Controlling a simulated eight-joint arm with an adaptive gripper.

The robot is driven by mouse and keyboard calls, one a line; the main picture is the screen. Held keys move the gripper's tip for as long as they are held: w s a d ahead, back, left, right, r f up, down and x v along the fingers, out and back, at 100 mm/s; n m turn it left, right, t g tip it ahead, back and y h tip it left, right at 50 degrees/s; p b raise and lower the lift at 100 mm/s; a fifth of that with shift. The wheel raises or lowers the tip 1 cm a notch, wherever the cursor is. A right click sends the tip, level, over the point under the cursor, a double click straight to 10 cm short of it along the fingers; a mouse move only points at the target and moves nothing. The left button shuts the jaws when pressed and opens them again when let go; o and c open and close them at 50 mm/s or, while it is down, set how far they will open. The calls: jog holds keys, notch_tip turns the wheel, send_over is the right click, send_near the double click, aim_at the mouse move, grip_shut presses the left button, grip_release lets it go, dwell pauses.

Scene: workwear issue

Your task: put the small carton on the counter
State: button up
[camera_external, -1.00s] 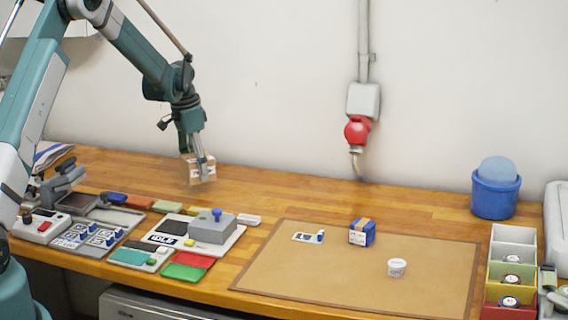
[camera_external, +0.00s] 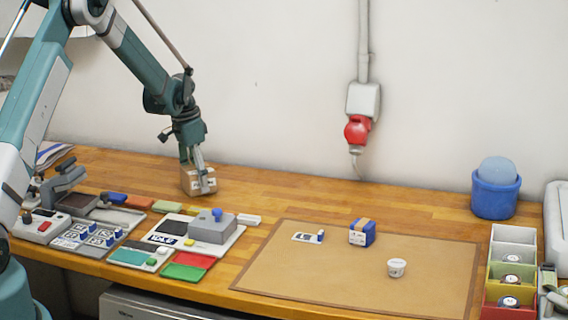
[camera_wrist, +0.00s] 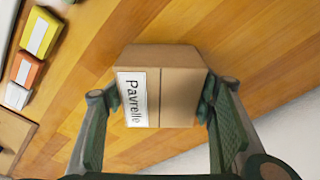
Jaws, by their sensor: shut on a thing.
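The small carton (camera_external: 198,181) is a brown cardboard box with a white label. In the wrist view the carton (camera_wrist: 172,88) sits between both fingers, and its label reads "Pavrelle". My gripper (camera_external: 199,172) is shut on the carton from above; it also shows in the wrist view (camera_wrist: 160,100). The carton is at or just above the wooden counter (camera_external: 290,202), near the back. I cannot tell for certain whether its underside touches the wood.
In front are a grey stamp block (camera_external: 212,230) and several coloured pads. A brown mat (camera_external: 420,280) at right holds a blue box (camera_external: 362,233) and a white tub (camera_external: 396,267). A blue bin (camera_external: 495,195) stands far right. The counter right of the carton is clear.

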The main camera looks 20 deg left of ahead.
aim_at(192, 169)
jog(key=shift+f, duration=0.15)
jog(key=o, duration=1)
jog(key=r, duration=0.4)
jog(key=a+r, duration=0.1)
jog(key=r, duration=0.3)
jog(key=s+r, duration=0.1)
jog(key=r, duration=0.3)
jog(key=shift+s+a+r, duration=0.1)
jog(key=shift+a+r, duration=0.05)
